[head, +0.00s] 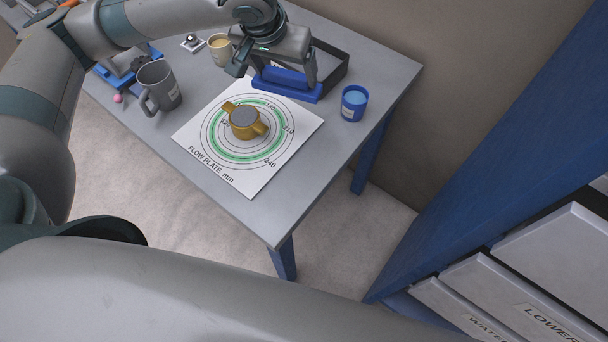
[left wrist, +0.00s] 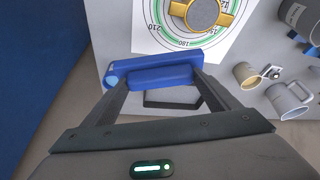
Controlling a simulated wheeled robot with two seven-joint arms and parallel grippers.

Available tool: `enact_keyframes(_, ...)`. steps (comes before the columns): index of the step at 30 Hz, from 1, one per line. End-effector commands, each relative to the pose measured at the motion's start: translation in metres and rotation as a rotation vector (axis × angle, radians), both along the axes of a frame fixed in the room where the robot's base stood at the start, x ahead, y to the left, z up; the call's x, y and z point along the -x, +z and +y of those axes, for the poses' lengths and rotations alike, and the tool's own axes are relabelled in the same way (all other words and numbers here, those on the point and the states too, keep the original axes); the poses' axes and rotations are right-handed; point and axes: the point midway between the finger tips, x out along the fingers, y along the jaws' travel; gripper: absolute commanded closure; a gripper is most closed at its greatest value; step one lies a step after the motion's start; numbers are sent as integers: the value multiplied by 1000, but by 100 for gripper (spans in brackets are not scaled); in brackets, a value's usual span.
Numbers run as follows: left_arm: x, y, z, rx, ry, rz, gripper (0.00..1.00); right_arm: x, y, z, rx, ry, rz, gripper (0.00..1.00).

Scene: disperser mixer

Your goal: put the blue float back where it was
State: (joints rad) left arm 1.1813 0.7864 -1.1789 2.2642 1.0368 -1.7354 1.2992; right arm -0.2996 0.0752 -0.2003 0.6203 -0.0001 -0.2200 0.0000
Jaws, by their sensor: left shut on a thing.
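The blue float (head: 287,92) is a flat blue block with a raised grip along its top. My left gripper (head: 278,72) is shut on that grip from above, with a finger at each end. The float is at the far edge of the white flow plate (head: 208,143), in front of the black open frame (head: 337,73). I cannot tell whether it touches the table. In the left wrist view the float (left wrist: 160,78) lies between the fingers, and the frame (left wrist: 173,104) shows partly behind them. My right gripper is not in view.
A gold two-handled ring (head: 245,122) sits on the plate. A blue cup (head: 354,104) stands right of the float. A grey mug (head: 158,84), a cream mug (head: 221,50) and a blue-based device (head: 125,72) are to the left. The near right tabletop is clear.

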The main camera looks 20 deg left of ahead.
Motion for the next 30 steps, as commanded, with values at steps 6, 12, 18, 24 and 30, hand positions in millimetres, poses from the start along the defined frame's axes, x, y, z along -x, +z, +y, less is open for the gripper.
enact_keyframes(6, 21, -8, -11, 3, -163, 4, 44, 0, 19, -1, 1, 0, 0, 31)
enact_keyframes(12, 63, -23, -32, 5, -468, 8, 44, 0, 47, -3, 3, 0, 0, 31)
enact_keyframes(18, 121, -33, -58, 10, -855, 7, 44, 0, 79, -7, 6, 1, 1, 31)
enact_keyframes(24, 179, -32, -82, 10, -1209, 4, 44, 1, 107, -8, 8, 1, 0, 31)
enact_keyframes(30, 219, -28, -97, 6, -1437, 0, 44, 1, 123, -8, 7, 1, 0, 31)
